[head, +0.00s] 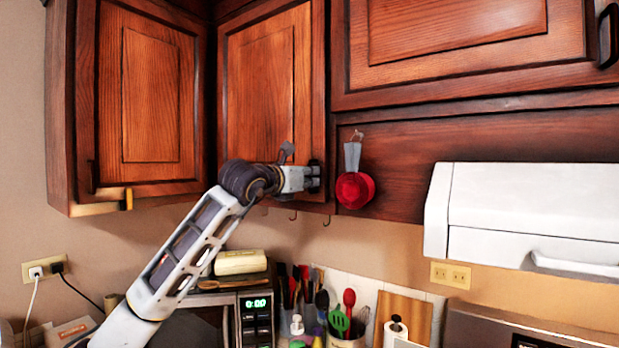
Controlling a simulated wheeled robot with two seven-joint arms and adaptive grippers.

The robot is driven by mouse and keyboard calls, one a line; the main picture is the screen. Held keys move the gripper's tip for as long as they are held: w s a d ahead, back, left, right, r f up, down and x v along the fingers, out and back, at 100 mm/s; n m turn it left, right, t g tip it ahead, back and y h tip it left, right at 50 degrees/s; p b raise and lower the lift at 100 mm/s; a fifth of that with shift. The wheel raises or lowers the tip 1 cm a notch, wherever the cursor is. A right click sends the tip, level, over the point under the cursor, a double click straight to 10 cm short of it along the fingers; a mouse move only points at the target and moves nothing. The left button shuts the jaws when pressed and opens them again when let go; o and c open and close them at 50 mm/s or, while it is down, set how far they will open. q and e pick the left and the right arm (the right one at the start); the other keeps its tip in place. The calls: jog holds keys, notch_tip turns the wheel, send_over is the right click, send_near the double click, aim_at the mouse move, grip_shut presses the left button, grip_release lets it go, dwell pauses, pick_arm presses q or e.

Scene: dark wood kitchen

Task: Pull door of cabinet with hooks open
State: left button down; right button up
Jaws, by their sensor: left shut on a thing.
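The cabinet with hooks is the middle upper one, with a reddish-brown wood door (250,95) that looks closed. Small hooks (293,215) hang under its bottom edge. My left gripper (314,178) is at the lower right corner of this door. It is shut on the door's handle, which the fingers mostly hide. My left arm reaches up to it from the lower left. My right gripper is not in view.
A left cabinet door (150,100) adjoins this cabinet. A red measuring cup (355,188) hangs just right of my gripper. A white range hood (530,215) is at the right. Utensils (340,315) and a microwave (256,318) stand below.

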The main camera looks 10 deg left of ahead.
pick_arm(q)
jog(key=shift+s+a, duration=0.15)
jog(key=shift+s, duration=0.05)
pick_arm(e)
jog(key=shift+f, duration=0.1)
